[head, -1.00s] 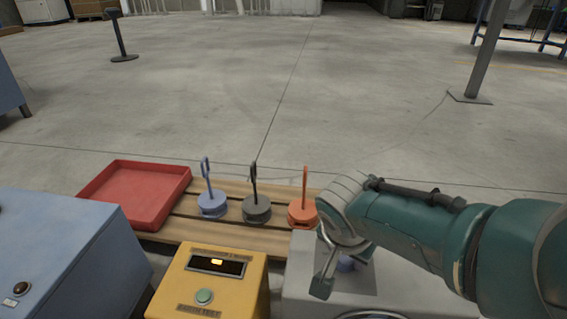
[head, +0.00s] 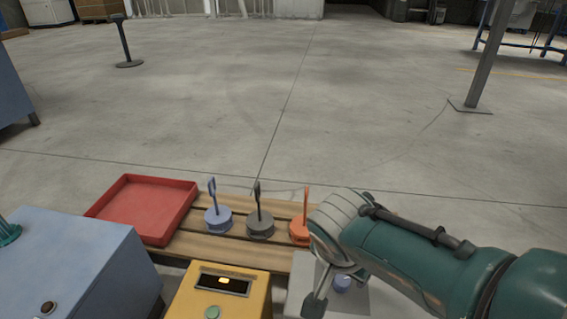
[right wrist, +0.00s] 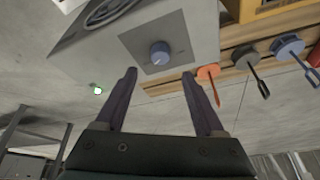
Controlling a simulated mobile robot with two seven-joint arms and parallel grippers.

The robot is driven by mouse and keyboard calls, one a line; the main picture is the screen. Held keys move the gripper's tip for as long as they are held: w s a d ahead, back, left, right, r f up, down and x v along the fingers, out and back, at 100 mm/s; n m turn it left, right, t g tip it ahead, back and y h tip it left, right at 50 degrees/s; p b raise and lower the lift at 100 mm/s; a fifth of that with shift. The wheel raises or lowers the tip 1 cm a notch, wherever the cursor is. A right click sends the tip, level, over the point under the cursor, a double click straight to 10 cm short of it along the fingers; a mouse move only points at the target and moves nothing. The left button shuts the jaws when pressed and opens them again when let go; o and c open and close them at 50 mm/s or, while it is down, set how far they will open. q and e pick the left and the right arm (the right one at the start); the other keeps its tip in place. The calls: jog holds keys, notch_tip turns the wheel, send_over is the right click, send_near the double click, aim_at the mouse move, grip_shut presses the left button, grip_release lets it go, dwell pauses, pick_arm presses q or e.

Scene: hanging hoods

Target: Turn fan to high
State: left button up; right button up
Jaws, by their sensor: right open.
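The fan's control box (right wrist: 195,25) is light grey with a darker square plate and a round blue knob (right wrist: 160,52). In the head view the knob (head: 342,284) is partly hidden by my right arm, and much of the box is covered. My right gripper (right wrist: 160,72) is open and empty, its two fingers spread below the knob in the right wrist view and apart from it. In the head view the right gripper (head: 316,300) hangs beside the knob. The knob's pointer is too small to read.
A yellow box (head: 225,295) with a display and green button stands left of the grey box. Blue, dark and orange weights (head: 300,232) with upright handles stand on a wooden pallet (head: 195,246), beside a red tray (head: 145,205). A blue-grey cabinet (head: 80,260) is at left.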

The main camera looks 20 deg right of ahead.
pick_arm(q)
notch_tip(320, 180, up, 2)
jog(key=shift+r+p, duration=0.15)
jog(key=shift+p, duration=0.5)
pick_arm(e)
jog(key=v, duration=0.2)
jog(key=shift+s+a+r, duration=0.1)
jog(key=shift+r, duration=0.15)
jog(key=shift+r, duration=0.1)
